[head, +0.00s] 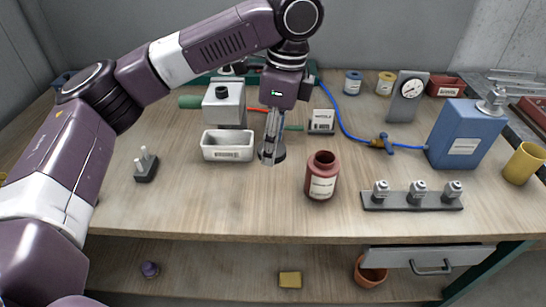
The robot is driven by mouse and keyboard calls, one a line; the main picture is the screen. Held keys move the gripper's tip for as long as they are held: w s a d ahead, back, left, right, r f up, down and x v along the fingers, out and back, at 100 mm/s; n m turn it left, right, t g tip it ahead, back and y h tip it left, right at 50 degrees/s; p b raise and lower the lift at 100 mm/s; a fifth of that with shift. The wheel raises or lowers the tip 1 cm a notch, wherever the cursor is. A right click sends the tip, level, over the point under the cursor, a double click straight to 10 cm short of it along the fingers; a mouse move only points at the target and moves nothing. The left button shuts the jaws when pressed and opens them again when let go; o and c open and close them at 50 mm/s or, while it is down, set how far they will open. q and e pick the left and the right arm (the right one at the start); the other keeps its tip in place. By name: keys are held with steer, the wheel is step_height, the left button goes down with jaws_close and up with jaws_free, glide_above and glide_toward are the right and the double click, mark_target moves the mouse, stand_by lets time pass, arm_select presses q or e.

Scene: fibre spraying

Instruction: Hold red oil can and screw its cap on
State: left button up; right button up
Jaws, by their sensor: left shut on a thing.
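The red oil can (321,184) stands upright on the workbench, right of centre, with a pale label on its front. Its round neck is open and dark inside, with no cap on it. My left gripper (270,150) points down to the left of the can and apart from it. Its fingers are close together, shut on a small grey piece at their tips. The fingers hide much of this piece, so I cannot tell for sure that it is the cap. My right gripper is not in view.
A white tray (228,153) is left of my gripper. A black rack with three metal fittings (418,203) is right of the can. A blue canister (466,137), a gauge (410,92) and a yellow cup (523,164) stand farther right. The bench front is mostly clear.

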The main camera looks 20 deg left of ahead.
arm_select(q)
steer(key=shift+r, duration=0.3)
